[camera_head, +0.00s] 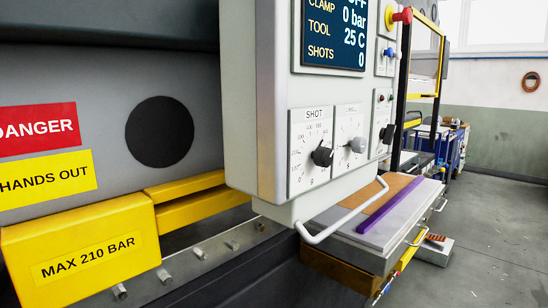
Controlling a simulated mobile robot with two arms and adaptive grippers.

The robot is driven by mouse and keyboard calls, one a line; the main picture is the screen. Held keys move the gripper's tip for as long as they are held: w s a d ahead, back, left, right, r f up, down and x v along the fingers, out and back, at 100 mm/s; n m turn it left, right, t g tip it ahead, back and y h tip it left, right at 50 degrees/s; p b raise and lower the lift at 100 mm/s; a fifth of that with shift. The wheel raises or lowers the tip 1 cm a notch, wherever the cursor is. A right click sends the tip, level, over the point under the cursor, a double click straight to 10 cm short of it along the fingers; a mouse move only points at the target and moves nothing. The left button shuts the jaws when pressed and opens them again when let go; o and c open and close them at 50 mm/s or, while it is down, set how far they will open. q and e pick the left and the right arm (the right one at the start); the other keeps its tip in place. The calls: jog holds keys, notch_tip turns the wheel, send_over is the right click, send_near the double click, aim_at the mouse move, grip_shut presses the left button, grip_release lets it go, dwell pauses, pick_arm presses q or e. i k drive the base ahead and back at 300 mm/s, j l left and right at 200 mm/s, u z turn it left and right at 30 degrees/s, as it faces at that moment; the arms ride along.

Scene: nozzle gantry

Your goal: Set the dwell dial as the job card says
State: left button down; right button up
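A grey control panel (262,80) hangs in the middle of the view, seen at a slant. On it a dial marked SHOT (308,172) has a black knob (322,155). To its right is a second dial (347,125) with a grey knob (357,144); its label is too small to read. Further right is another black knob (387,134), also without a readable label. I cannot tell which one is the dwell dial. No readable job card shows. Neither of my grippers is in view.
The panel's screen (335,32) reads 0 bar, 25 C and SHOTS 0. A red emergency button (403,15) sits at upper right. A white handle bar (340,222) juts out below the panel. A bench with a purple strip (388,204) stands behind.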

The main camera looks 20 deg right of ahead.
aim_at(358, 145)
jog(key=z, duration=1.25)
jog(key=i+l+u, duration=0.25)
jog(key=i+l, duration=0.15)
jog(key=l, duration=0.15)
jog(key=i+l+u, duration=0.15)
jog(key=l, duration=0.2)
jog(key=i+l+u, duration=0.1)
jog(key=i+l, duration=0.15)
jog(key=i+l+u, duration=0.15)
jog(key=l, duration=0.25)
jog(key=i+l+u, duration=0.1)
jog(key=l, duration=0.3)
jog(key=i+l+u, duration=0.15)
jog(key=l, duration=0.2)
jog(key=i+l+u, duration=0.1)
jog(key=l, duration=0.3)
